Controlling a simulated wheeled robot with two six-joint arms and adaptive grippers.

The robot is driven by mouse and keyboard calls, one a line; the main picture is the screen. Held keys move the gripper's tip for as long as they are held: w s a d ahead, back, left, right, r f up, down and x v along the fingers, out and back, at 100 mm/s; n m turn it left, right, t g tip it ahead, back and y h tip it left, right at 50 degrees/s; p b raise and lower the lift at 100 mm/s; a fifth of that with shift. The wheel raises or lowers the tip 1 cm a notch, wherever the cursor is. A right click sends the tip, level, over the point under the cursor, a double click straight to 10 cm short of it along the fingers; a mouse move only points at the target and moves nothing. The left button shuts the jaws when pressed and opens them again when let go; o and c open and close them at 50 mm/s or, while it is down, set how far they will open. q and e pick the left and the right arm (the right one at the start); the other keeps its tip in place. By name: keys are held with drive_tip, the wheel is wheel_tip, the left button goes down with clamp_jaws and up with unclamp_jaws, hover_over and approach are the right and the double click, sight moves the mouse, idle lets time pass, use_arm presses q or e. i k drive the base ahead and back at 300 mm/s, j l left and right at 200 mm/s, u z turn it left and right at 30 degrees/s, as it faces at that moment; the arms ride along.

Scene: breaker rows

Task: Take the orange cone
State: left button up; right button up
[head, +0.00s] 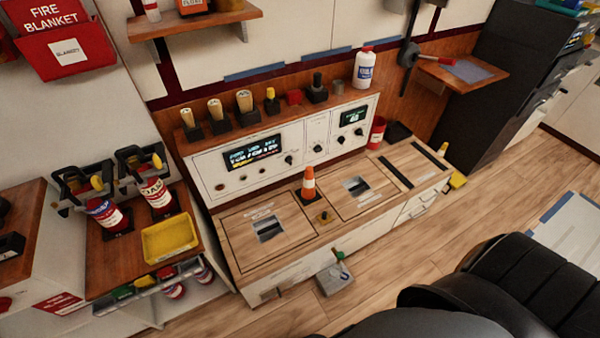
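The small orange cone (309,184) with a white band stands upright on the light wooden counter (285,205) in the head view. It stands between two framed panels that each have a dark slot, near the front of the white console (215,172). Nothing is touching the cone from above. Neither of my grippers is in the head view, so their state is hidden.
A shelf above the console carries several wooden-handled tools (244,100) and a white bottle (363,68). A yellow tray (169,238) and red-labelled cans (156,194) are on the left. A red cup (376,132) stands right of the console. Black padded shapes fill the lower right.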

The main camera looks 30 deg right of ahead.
sight(308, 194)
drive_tip(key=i+l, duration=0.1)
drive_tip(key=l, duration=0.35)
drive_tip(key=i+l, duration=0.15)
drive_tip(key=l, duration=0.35)
drive_tip(key=i+l, duration=0.1)
drive_tip(key=l, duration=0.35)
drive_tip(key=i+u, duration=0.05)
